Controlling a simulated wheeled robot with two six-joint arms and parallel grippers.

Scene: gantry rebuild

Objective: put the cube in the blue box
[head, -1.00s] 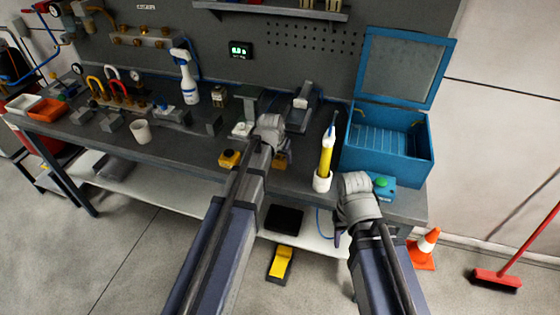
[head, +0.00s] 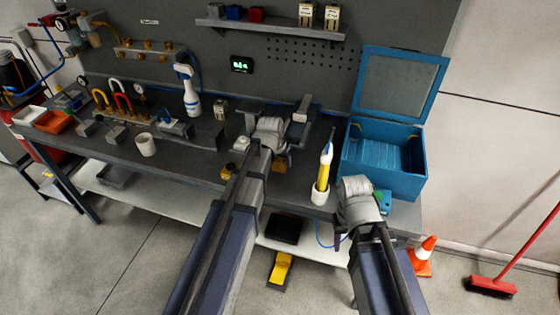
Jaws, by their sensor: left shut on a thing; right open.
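The blue box (head: 384,176) stands at the right end of the bench with its lid raised and its inside partly visible. My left gripper (head: 271,132) is over the middle of the bench, left of the box. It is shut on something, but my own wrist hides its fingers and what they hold. I cannot make out the cube there. My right gripper (head: 358,200) is at the bench's front edge, just in front of the box. It is open, with its fingers mostly hidden by the wrist.
A white holder with a yellow bottle (head: 322,176) stands between my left gripper and the box. A spray bottle (head: 188,95) and a white cup (head: 145,144) stand to the left. Small blue and red blocks (head: 256,14) sit on the wall shelf (head: 270,28). A cone (head: 422,256) is on the floor.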

